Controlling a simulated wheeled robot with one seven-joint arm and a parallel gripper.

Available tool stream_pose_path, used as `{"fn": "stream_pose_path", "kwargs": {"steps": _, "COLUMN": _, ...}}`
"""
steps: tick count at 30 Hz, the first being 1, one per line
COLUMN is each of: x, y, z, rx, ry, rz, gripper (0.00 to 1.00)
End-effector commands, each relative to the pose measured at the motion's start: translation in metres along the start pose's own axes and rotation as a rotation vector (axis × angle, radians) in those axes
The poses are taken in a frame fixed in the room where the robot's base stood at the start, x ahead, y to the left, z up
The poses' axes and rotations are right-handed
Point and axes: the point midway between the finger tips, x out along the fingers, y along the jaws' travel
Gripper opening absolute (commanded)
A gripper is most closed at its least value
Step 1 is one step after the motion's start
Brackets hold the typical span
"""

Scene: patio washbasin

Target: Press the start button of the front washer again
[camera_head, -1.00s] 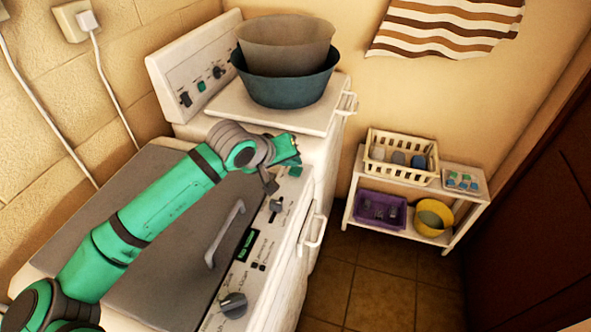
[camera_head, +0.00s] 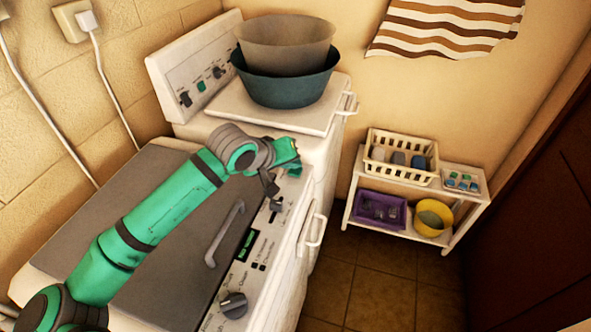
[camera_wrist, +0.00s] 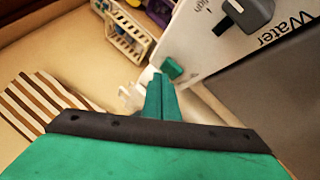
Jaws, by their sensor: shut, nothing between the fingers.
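The front washer (camera_head: 170,262) is white with a grey lid and a control panel along its right edge. My arm reaches across the lid, and my gripper (camera_head: 289,160) is at the panel's far end. In the wrist view my green gripper (camera_wrist: 161,82) is shut and empty. Its tips are right beside a small green button (camera_wrist: 172,68) on the white panel, close to a dark knob marked "Water" (camera_wrist: 248,14). I cannot tell whether the tips touch the button. In the head view my gripper largely hides that spot.
A second washer (camera_head: 215,105) stands behind, with two stacked basins (camera_head: 290,92) on it. The panel has a display (camera_head: 247,245) and a near knob (camera_head: 233,304); a raised lid handle (camera_head: 224,235) stands nearby. A white shelf (camera_head: 455,215) stands right, beyond open floor.

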Motion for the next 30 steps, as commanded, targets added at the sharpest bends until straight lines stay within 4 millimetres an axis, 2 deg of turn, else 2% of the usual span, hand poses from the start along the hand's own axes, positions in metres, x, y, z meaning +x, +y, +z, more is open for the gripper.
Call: {"fn": "stream_pose_path", "kwargs": {"steps": 30, "x": 0.0055, "y": -0.004, "z": 0.0039, "rx": 0.0, "ry": 0.0, "rz": 0.0, "gripper": 0.0}}
